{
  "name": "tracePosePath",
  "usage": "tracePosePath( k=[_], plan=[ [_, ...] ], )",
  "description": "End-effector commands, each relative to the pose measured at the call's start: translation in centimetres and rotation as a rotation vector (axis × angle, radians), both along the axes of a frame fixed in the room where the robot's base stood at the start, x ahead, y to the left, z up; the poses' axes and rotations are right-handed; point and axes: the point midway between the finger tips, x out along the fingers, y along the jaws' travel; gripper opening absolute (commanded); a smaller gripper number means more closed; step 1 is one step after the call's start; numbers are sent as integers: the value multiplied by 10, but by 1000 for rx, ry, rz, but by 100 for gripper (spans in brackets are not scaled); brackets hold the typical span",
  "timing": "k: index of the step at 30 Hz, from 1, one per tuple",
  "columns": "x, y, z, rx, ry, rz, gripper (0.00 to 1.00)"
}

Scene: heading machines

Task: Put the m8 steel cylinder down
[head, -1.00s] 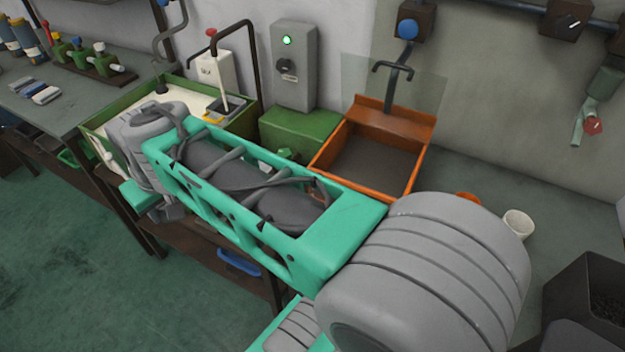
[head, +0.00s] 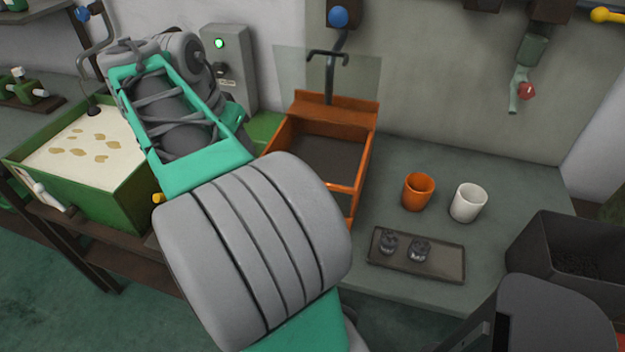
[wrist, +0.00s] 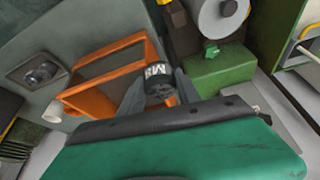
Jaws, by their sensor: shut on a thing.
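The m8 steel cylinder (wrist: 158,86) is a short dark cylinder with a pale "M8" label, seen in the wrist view. My gripper (wrist: 160,92) is shut on it, with a grey finger on each side. The orange-framed bin (wrist: 82,68) with a dark inside lies beyond the cylinder in the wrist view. In the head view my arm covers the middle left, and neither the gripper nor the held cylinder can be made out. A dark tray (head: 447,263) on the grey bench holds two small dark cylinders (head: 389,243) (head: 420,250) standing apart at its left and middle.
An orange cup (head: 418,191) and a white cup (head: 468,203) stand behind the tray. The orange bin (head: 362,165) is left of them. A dark bin (head: 570,258) is at the right. A green basin (head: 112,195) is at the left. Bare bench (head: 520,195) lies right of the cups.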

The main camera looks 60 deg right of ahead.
Motion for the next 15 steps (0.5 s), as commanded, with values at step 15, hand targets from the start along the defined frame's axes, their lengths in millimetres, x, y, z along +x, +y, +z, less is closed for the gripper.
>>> tracePosePath(
  k=[15],
  plan=[
    [-69, -68, -42, 0, 0, -18, 0]
  ],
)
